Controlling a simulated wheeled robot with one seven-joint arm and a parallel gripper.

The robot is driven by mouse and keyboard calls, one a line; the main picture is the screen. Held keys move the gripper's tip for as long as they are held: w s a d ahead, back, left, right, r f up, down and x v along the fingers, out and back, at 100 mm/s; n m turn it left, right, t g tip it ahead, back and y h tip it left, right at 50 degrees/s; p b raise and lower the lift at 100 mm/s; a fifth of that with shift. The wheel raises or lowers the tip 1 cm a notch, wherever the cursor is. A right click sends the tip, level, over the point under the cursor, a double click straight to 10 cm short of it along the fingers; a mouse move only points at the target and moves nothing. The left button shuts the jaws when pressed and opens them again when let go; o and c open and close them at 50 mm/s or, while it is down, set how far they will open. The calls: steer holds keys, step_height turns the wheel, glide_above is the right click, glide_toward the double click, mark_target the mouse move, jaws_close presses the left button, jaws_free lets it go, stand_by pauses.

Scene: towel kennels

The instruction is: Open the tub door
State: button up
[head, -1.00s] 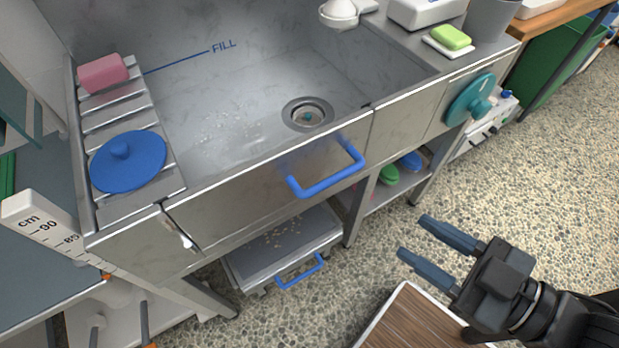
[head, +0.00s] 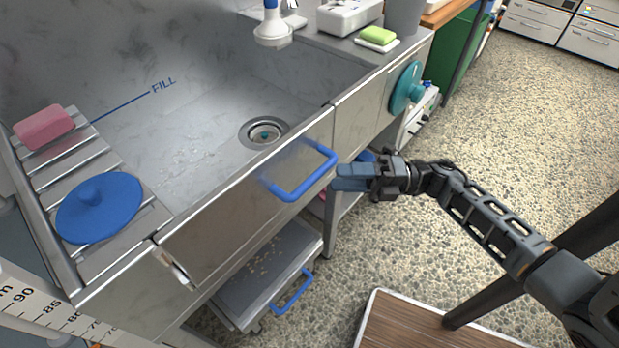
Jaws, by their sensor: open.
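The tub door (head: 235,205) is a steel panel in the front of the metal tub (head: 190,150), with a blue bar handle (head: 314,180) near its right end. The door looks closed. A metal latch piece (head: 172,262) shows at its left end. My gripper (head: 338,178) is at the right of the blue handle, with its blue-grey fingers pointing left at the bar. In the picture the fingertips reach the handle's right side; I cannot tell whether they touch. The fingers overlap in this view, and nothing shows held between them.
Below the door, a tray (head: 262,275) with its own blue handle (head: 292,292) sits on a low shelf. A wood-topped platform (head: 430,328) stands at the bottom. Speckled floor (head: 500,140) is free at right.

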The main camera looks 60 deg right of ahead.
mark_target(314, 174)
steer(key=p+x, duration=0.1)
steer(key=x, duration=0.5)
steer(key=shift+w+a+r, duration=0.15)
steer(key=shift+w+a, duration=0.05)
steer(key=shift+w, duration=0.15)
steer(key=shift+c, duration=0.2)
jaws_close()
